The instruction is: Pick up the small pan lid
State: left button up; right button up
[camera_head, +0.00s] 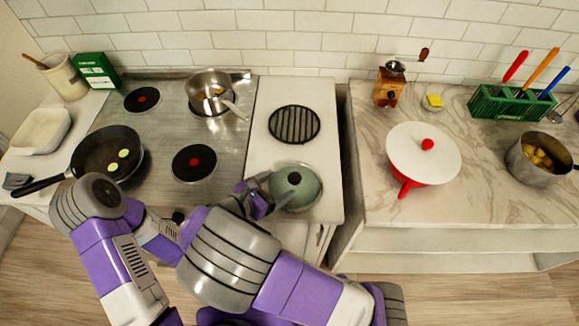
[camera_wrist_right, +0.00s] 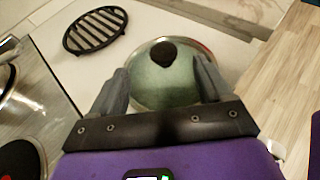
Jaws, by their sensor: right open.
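A small green domed lid (camera_head: 300,186) with a dark knob and a pale rim sits on the white counter strip right of the stove. It also shows in the right wrist view (camera_wrist_right: 165,85), with its dark knob facing the camera. My right gripper (camera_head: 268,192) is open at the left side of the lid. In the right wrist view its two fingers (camera_wrist_right: 163,72) stand apart on either side of the lid; I cannot tell whether they touch it. My left arm is at the left, but its gripper does not show.
A black round trivet (camera_head: 294,124) lies behind the lid. The stove (camera_head: 165,135) bears a frying pan (camera_head: 106,150) and a steel saucepan (camera_head: 208,84). A red pan with a white lid (camera_head: 424,152) stands on the marble counter, across a gap to the right.

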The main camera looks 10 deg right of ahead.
aim_at(290, 181)
jog(key=x, duration=0.2)
jog(key=b+x, duration=0.1)
jog(key=x, duration=0.4)
jog(key=shift+s+d+f, duration=0.15)
jog(key=shift+s+d, duration=0.1)
jog(key=shift+d, duration=0.05)
jog(key=shift+c, duration=0.4)
